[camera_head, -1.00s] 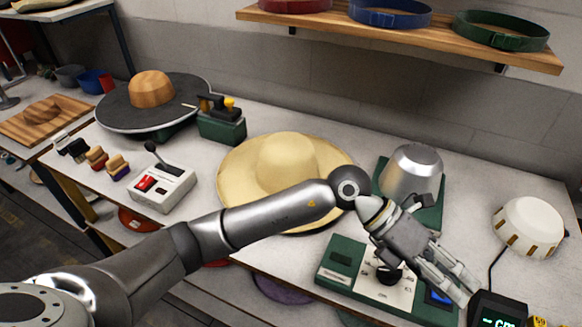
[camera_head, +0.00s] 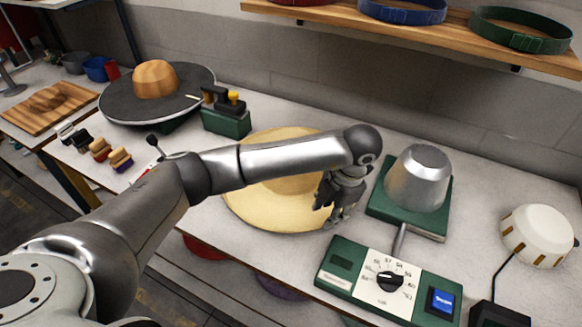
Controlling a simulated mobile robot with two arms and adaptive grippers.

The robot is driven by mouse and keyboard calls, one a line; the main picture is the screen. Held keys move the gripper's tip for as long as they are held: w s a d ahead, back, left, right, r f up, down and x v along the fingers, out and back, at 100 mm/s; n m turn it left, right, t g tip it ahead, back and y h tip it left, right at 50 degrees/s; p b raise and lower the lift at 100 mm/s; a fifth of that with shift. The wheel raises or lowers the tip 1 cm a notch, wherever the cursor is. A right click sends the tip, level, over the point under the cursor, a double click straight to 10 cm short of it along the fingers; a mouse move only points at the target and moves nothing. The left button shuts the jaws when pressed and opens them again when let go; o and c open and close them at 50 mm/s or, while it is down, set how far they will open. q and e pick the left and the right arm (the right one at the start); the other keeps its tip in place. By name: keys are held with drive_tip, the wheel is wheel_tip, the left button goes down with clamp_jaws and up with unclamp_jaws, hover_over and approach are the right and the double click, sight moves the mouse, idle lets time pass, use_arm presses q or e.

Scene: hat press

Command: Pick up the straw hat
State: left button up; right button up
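The straw hat (camera_head: 262,207) is pale yellow with a wide brim and lies flat, crown up, in the middle of the workbench. My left forearm crosses in front of its crown and hides much of it. My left gripper (camera_head: 338,216) points down at the right edge of the brim. Its fingers overlap the brim there, and I cannot tell whether they touch it or how far apart they are. My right gripper is not in view.
A metal hat block on a green base (camera_head: 418,180) stands close right of the gripper. A green control box with a dial (camera_head: 388,282) lies in front. A white domed device (camera_head: 537,232) is far right. A dark disc with a wooden block (camera_head: 155,95) and a green-black device (camera_head: 226,112) stand behind left.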

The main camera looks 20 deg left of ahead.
use_arm(q)
drive_tip(key=shift+w+f+p, duration=0.1)
drive_tip(key=shift+f+p, duration=0.35)
drive_tip(key=shift+f, duration=0.15)
drive_tip(key=f, duration=0.1)
drive_tip(key=f+p, duration=0.1)
drive_tip(key=f, duration=0.1)
drive_tip(key=shift+w+f, duration=0.2)
drive_tip(key=shift+w, duration=0.05)
drive_tip(key=shift+a+f, duration=0.1)
drive_tip(key=shift+f, duration=0.35)
